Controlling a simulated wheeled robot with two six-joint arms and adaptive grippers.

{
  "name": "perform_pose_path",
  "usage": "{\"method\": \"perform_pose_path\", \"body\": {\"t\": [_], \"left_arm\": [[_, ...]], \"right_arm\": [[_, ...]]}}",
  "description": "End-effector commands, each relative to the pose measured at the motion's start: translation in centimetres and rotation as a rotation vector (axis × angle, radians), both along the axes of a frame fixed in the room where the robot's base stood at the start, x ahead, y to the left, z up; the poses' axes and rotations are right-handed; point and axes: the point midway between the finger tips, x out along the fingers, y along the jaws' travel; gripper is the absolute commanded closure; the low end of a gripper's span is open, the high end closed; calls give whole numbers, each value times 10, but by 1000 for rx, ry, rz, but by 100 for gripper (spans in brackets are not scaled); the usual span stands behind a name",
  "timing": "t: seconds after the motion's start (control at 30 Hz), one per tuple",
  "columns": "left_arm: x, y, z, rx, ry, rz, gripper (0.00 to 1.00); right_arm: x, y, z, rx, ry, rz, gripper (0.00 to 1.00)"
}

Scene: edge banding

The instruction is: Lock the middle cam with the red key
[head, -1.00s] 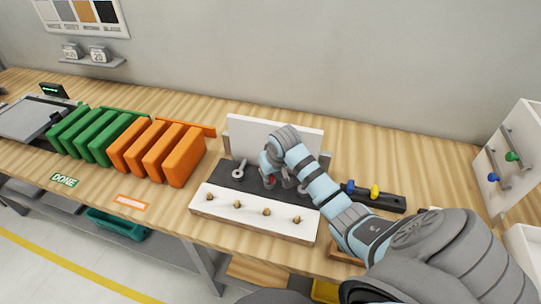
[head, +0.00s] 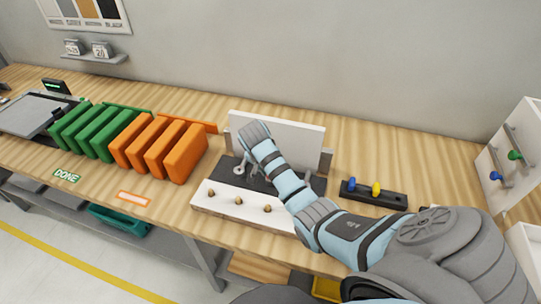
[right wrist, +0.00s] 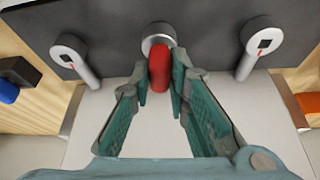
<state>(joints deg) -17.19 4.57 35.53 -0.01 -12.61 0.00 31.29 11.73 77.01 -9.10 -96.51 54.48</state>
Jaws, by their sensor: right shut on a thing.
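My right gripper (right wrist: 160,82) is shut on the red key (right wrist: 158,72) in the right wrist view. The far end of the key meets the round head of the middle cam (right wrist: 158,38); how deep it sits is hidden. Two other cams, one at left (right wrist: 70,50) and one at right (right wrist: 264,42), have dark square sockets and small red marks. In the head view my right gripper (head: 254,176) is mostly hidden under its wrist, beside a grey cam (head: 239,169) on the dark strip. My left gripper is not in view.
A white panel with brown dowels (head: 222,203) lies in front, and a white board (head: 290,134) stands behind. A black holder (head: 397,201) with blue and yellow keys is at right. Orange panels (head: 184,153) and green panels stand at left.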

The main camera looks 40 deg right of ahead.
Motion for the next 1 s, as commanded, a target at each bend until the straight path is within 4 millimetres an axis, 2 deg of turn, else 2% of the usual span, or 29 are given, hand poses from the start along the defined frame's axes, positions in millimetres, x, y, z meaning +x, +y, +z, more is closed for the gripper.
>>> {"method": "perform_pose_path", "body": {"t": [1.0], "left_arm": [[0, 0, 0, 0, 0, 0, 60]], "right_arm": [[0, 0, 58, 1, -1, 3, 100]]}}
